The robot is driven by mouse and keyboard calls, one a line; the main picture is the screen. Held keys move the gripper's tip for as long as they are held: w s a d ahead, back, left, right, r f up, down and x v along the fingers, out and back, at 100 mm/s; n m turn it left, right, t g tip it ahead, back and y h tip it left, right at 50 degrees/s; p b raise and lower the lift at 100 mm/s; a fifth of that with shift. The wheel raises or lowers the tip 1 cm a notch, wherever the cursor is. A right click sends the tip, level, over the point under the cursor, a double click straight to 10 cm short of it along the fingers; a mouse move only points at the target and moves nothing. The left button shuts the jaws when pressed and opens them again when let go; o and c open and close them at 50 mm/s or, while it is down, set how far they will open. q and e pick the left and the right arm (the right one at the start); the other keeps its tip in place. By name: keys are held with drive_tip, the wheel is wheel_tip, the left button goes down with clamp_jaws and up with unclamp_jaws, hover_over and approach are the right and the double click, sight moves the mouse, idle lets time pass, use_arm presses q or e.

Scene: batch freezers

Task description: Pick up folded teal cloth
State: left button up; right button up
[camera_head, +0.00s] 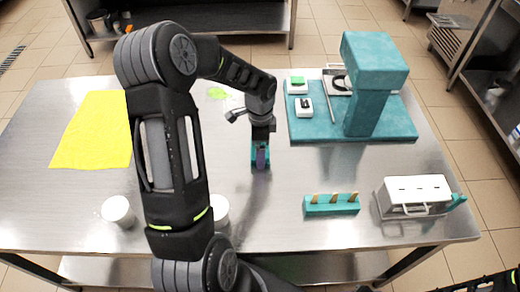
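A small teal piece (254,157), which looks like the folded teal cloth, shows at the fingertips of my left gripper (261,155) near the middle of the metal table. A dark purplish finger covers the middle of it, and teal shows on both sides. The gripper points down and is seen edge-on. I cannot tell whether its fingers are closed on the cloth, or whether the cloth touches the table. Only part of my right arm shows at the bottom right corner; its gripper is out of view.
A yellow cloth (95,130) lies at the left of the table (290,205). White cups (118,211) stand near the front. A teal stand (372,85) is at the back right. A teal holder (332,205) and a white box (415,195) stand at the front right.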

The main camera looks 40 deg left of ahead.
use_arm(q)
drive_tip(key=shift+r, duration=0.1)
wheel_tip(320, 180, up, 10)
drive_tip(key=shift+f+b, duration=0.1)
drive_tip(key=shift+b, duration=0.45)
idle(0.3)
drive_tip(key=o, duration=0.8)
drive_tip(key=shift+c, duration=0.2)
drive_tip(key=c, duration=0.6)
drive_tip(key=w+d+r+n, duration=0.2)
drive_tip(key=d+n, duration=0.3)
drive_tip(key=d, duration=0.4)
drive_tip(key=w+d+r+n, duration=0.3)
drive_tip(key=w+d+n, duration=0.2)
drive_tip(key=d, duration=0.4)
drive_tip(key=shift+w, duration=0.3)
drive_tip(key=shift+d+r, duration=0.1)
drive_tip(key=shift+d, duration=0.15)
